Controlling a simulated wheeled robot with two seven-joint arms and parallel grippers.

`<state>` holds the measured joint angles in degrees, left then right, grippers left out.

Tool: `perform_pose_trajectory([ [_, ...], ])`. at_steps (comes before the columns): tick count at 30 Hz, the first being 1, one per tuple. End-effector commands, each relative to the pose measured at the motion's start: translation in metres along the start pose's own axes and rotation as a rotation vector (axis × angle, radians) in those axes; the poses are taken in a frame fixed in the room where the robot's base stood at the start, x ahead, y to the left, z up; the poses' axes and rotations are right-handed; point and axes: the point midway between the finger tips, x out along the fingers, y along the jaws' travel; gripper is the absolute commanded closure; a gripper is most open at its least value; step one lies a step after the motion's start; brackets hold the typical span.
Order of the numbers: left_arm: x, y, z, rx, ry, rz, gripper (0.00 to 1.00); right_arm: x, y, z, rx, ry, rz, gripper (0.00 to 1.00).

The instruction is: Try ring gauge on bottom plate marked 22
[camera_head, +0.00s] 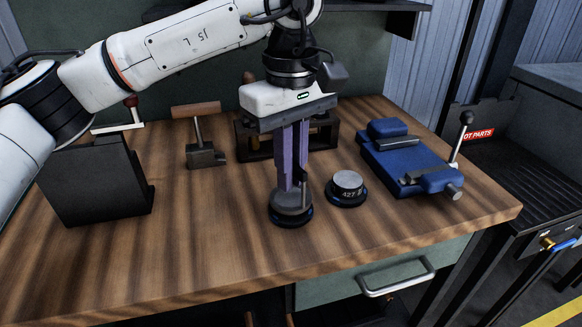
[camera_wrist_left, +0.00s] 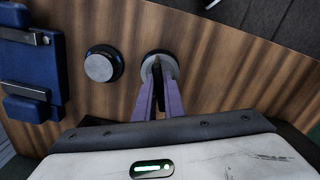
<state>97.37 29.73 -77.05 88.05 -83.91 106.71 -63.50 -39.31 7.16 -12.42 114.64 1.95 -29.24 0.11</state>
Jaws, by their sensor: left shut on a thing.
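My left gripper (camera_head: 290,187) points straight down, its two purple fingers close together over a round grey-topped plate (camera_head: 290,204) with a dark base and blue rim. The fingers are shut on a slim dark piece, which also shows between the fingertips in the wrist view (camera_wrist_left: 157,72). It may be part of the ring gauge; the fingers hide most of it, and I cannot tell whether a ring sits around the plate. A second round plate (camera_head: 347,183), with markings reading about 427 on its side, stands just right, apart from the gripper. I cannot read a 22. My right gripper is not in view.
A blue vise-like fixture (camera_head: 412,160) with an upright lever stands on the right of the wooden bench (camera_head: 200,240). A dark rack (camera_head: 258,148) is behind the gripper, a wooden-handled tool (camera_head: 203,153) left of it, a black stand (camera_head: 95,182) farther left. The front bench is clear.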

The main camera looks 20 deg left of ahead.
Motion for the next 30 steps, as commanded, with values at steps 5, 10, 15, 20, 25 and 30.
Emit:
perform_pose_trajectory([
  [5,0.002,0.000,0.000,0.000,0.000,0.001,1.00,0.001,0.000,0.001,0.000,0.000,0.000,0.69],
  [10,0.004,0.000,0.000,0.000,0.000,0.001,1.00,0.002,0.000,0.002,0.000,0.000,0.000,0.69],
  [15,0.006,0.000,0.000,0.000,0.000,0.001,1.00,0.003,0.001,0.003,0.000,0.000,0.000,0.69],
  [20,0.008,0.000,0.000,0.000,0.000,0.001,1.00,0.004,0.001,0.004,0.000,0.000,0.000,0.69],
  [25,0.011,0.000,0.000,0.000,0.000,0.001,1.00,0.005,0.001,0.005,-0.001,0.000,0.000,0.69],
  [30,0.013,0.000,0.000,0.000,0.000,0.001,1.00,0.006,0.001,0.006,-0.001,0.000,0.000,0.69],
])
